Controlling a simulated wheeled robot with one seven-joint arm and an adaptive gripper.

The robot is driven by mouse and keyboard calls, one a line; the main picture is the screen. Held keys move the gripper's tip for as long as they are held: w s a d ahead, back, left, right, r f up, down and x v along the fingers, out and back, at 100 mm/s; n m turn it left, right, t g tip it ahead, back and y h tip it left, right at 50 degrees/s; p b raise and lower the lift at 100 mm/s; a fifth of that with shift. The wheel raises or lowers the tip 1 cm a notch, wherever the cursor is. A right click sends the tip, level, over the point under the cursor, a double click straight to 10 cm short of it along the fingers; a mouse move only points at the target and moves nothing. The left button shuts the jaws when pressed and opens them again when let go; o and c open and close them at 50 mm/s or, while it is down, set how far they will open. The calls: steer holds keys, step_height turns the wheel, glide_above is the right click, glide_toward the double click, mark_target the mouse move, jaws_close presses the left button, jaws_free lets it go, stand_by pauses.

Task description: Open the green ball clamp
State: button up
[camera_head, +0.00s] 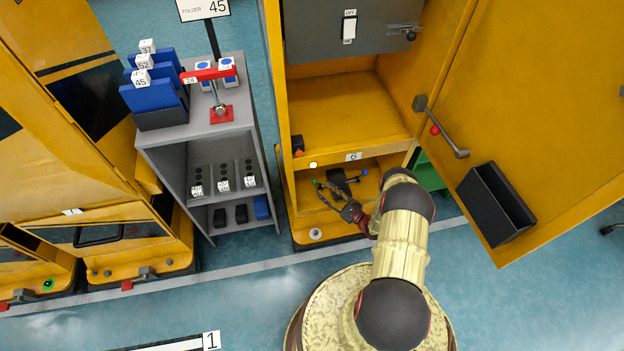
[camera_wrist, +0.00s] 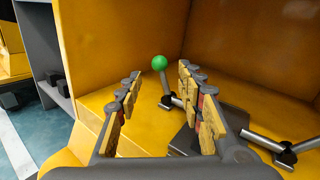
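The green ball clamp (camera_wrist: 159,63) shows ahead in the wrist view: a green ball on a grey lever that stands up from a dark base. In the head view its ball (camera_head: 315,182) is a small green dot in the low yellow cabinet compartment. My gripper (camera_wrist: 159,72) is open and empty, its fingers on either side of the ball in the picture. The ball appears beyond the fingertips; I cannot tell the exact gap. In the head view my gripper (camera_head: 328,194) reaches into the compartment from the front right.
A second clamp with a grey lever (camera_wrist: 285,150) stands at the right; its blue ball (camera_head: 364,172) shows in the head view. A dark block (camera_head: 338,178) sits between the clamps. Yellow walls bound the compartment. The open cabinet door (camera_head: 540,120) is at the right.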

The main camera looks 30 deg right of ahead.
mark_target(316, 183)
steer(key=shift+w+a+r, duration=0.1)
steer(key=shift+w+r, duration=0.1)
steer(key=shift+r, duration=0.05)
steer(key=b+x, duration=0.2)
steer(key=x, duration=0.3)
steer(key=shift+w+a+f, duration=0.15)
steer(key=shift+w, duration=0.25)
steer(key=shift+w+a, duration=0.15)
steer(key=shift+w, duration=0.55)
steer(key=shift+c, duration=1.4)
jaws_close()
